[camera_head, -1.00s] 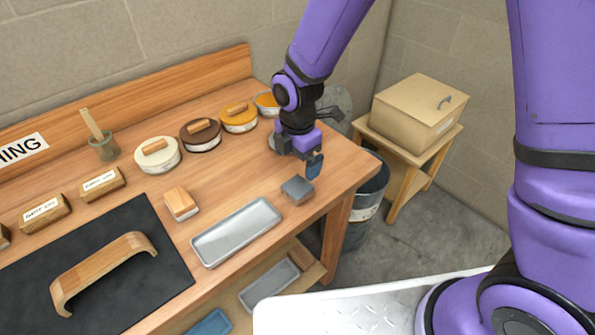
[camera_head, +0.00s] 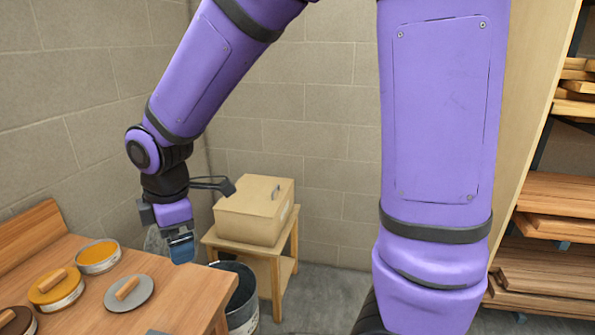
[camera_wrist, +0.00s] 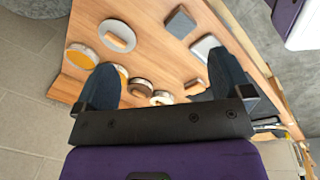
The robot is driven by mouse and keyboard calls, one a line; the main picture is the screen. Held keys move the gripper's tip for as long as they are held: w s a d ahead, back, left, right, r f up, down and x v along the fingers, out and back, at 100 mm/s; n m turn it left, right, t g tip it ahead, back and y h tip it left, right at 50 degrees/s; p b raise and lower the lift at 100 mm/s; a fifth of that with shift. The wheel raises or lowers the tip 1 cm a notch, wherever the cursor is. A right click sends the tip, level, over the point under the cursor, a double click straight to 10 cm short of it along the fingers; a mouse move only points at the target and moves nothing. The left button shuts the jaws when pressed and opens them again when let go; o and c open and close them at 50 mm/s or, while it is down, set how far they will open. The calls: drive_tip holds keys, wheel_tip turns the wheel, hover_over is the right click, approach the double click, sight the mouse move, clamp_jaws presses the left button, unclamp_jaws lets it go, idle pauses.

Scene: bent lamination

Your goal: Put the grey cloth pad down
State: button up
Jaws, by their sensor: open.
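The grey cloth pad (camera_wrist: 180,22) lies flat on the wooden bench near its edge in the wrist view. Only a grey sliver of it (camera_head: 157,332) shows at the bottom edge of the head view. My gripper (camera_head: 181,249) hangs above the right end of the bench, apart from the pad. In the wrist view my gripper (camera_wrist: 163,82) has its two dark fingers spread wide, with nothing held between them.
A grey lid with a wooden handle (camera_head: 129,293), a yellow-lidded tin (camera_head: 55,289) and an open orange tin (camera_head: 98,256) stand on the bench. A grey tray (camera_wrist: 206,46) lies beside the pad. A bucket (camera_head: 240,300) and a box on a stand (camera_head: 250,215) are to the right.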

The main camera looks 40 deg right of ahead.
drive_tip(key=s+d+r+m+t, duration=0.3)
drive_tip(key=s+d+r+m, duration=1)
drive_tip(key=s+m, duration=0.3)
drive_tip(key=shift+s+d+r+m, duration=0.35)
drive_tip(key=shift+s+d, duration=0.3)
drive_tip(key=shift+d, duration=0.25)
drive_tip(key=shift+w, duration=0.1)
